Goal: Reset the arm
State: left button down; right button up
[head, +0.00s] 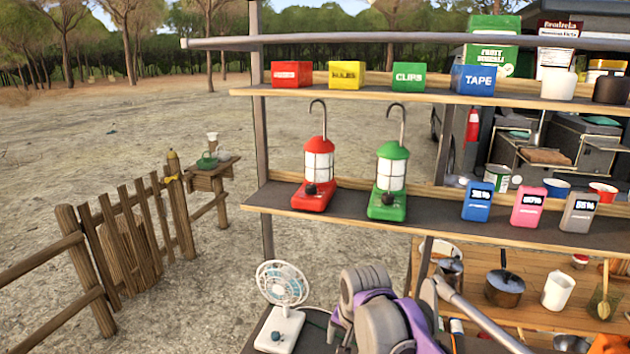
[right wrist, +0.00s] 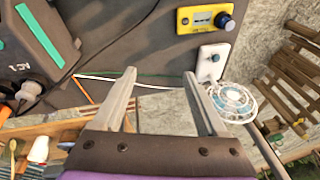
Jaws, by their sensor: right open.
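My right arm, grey and purple, shows at the bottom middle of the head view, low in front of the shelves; its fingertips cannot be made out there. In the right wrist view my right gripper (right wrist: 160,82) is open, its two grey fingers spread with nothing between them. Beyond the fingers lie a dark surface, a thin white cable and a wooden edge. My left gripper does not show in either view.
A white fan (head: 282,300) stands just left of my right arm; it also shows in the right wrist view (right wrist: 234,102). A red lantern (head: 318,170) and a green lantern (head: 390,180) stand on the shelf above. A yellow device (right wrist: 206,17) lies ahead. Pots (head: 504,287) are at right.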

jog(key=s+d+f+n+t, duration=0.1)
jog(key=s+d+f, duration=0.2)
jog(key=s, duration=0.4)
jog(key=s+d+f+n, duration=0.2)
jog(key=s+d, duration=0.2)
jog(key=s, duration=0.3)
jog(key=s+d+f+n+t, duration=0.1)
jog(key=s+d+f+n, duration=0.1)
jog(key=s, duration=0.6)
jog(key=shift+d+f+t+h, duration=0.3)
jog(key=shift+d+f+h, duration=0.1)
jog(key=shift+d+f, duration=0.5)
